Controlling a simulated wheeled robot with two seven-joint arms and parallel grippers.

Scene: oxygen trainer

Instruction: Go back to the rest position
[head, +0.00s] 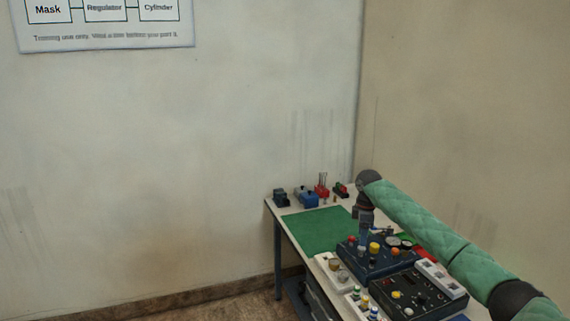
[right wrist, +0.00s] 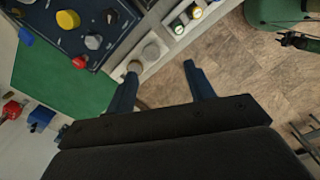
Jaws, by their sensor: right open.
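My right arm comes in from the right in the head view, with its gripper (head: 365,228) pointing down above the dark blue panel (head: 380,268) on the table. In the right wrist view my right gripper (right wrist: 161,68) has its two blue fingers wide apart, with nothing between them. The pale strip with round knobs (right wrist: 150,55) and the floor show beyond the fingers. The dark blue panel (right wrist: 82,62) with yellow, red and grey knobs lies to the upper left there. I do not see my left gripper in the head view.
The table (head: 272,207) stands against the wall corner. A green mat (head: 318,230) lies on it, with small blue and red holders (head: 309,199) behind. A black panel (head: 425,300) and a white strip (head: 440,278) lie nearer. Open floor (head: 262,305) shows left of the table.

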